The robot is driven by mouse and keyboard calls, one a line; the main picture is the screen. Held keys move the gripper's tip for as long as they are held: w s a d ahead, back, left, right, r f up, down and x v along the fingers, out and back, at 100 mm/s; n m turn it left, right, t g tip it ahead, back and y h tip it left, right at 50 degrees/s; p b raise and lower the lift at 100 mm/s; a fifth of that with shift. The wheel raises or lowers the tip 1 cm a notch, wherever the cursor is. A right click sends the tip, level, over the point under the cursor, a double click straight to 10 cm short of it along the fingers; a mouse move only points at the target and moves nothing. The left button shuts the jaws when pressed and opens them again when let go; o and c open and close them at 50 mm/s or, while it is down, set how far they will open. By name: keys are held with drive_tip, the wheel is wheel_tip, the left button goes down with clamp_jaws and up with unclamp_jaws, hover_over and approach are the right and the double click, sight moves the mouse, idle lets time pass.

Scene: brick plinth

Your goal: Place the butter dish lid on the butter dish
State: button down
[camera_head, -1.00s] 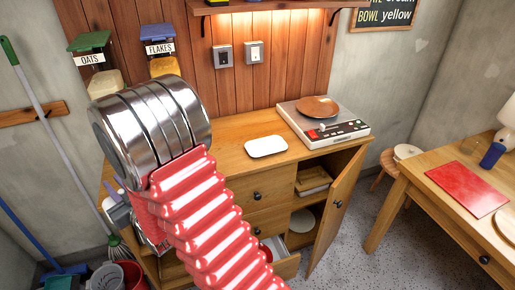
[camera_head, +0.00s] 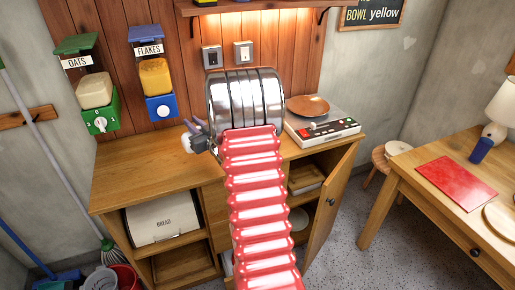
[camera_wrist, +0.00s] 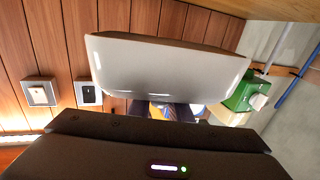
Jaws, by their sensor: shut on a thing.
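The butter dish lid, a pale grey-white shell with slanted sides (camera_wrist: 165,68), fills the upper middle of the wrist view. My gripper (camera_wrist: 165,112) is shut on it; its fingertips are mostly hidden. In the head view my thick red and chrome arm covers most of my gripper, and I cannot see the lid there. The butter dish is not seen now; the arm covers the part of the counter where a low white dish showed earlier.
The wooden cabinet (camera_head: 140,165) has clear counter at its left. A device with a brown plate (camera_head: 322,130) stands at its right end, above an open door (camera_head: 331,205). Oats (camera_head: 98,115) and flakes (camera_head: 160,105) dispensers hang on the wall.

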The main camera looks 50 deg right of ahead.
drive_tip(key=s+d+m+h, duration=0.1)
drive_tip(key=s+d, duration=0.5)
drive_tip(key=d, duration=0.4)
drive_tip(key=s+d+r+m+g+h, duration=0.1)
drive_tip(key=s+d, duration=0.4)
drive_tip(key=d, duration=0.5)
drive_tip(key=shift+s+r+h, duration=0.25)
drive_tip(key=shift+s+h, duration=0.15)
drive_tip(key=shift+h, duration=0.1)
drive_tip(key=shift+d+f, duration=0.1)
wheel_tip(320, 180, down, 6)
drive_tip(key=shift+f, duration=1.9)
drive_tip(key=shift+f, duration=0.1)
drive_tip(key=c, duration=1.6)
unclamp_jaws()
drive_tip(key=shift+c, duration=0.2)
